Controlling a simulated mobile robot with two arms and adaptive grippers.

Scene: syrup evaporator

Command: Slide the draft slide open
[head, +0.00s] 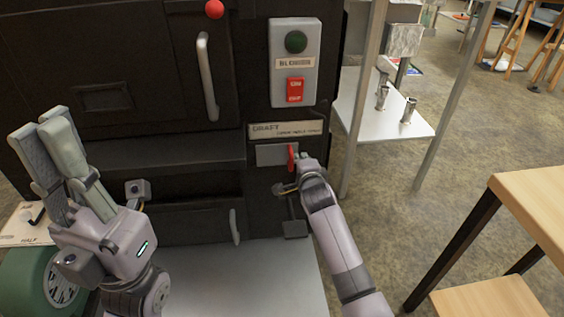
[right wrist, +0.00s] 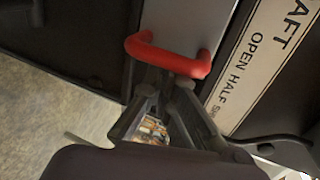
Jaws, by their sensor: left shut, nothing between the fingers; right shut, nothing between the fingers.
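The draft slide is a grey plate (head: 272,154) below the DRAFT label (head: 286,130) on the dark evaporator front. Its red handle (head: 292,157) stands at the plate's right part. My right gripper (head: 299,163) is at the handle, its fingers partly hidden by my own wrist in the head view. In the right wrist view, the red handle (right wrist: 168,55) arches just beyond my shut fingers (right wrist: 165,88), with nothing held between them. I cannot tell whether they touch it. My left gripper (head: 46,121) is raised at the left, shut and empty, away from the slide.
A blower box (head: 295,70) with a green button and red switch is above the label. A door handle (head: 207,77) is to its left. A green round clock (head: 25,280) stands lower left. A white shelf (head: 375,118) and wooden table (head: 535,195) are at right.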

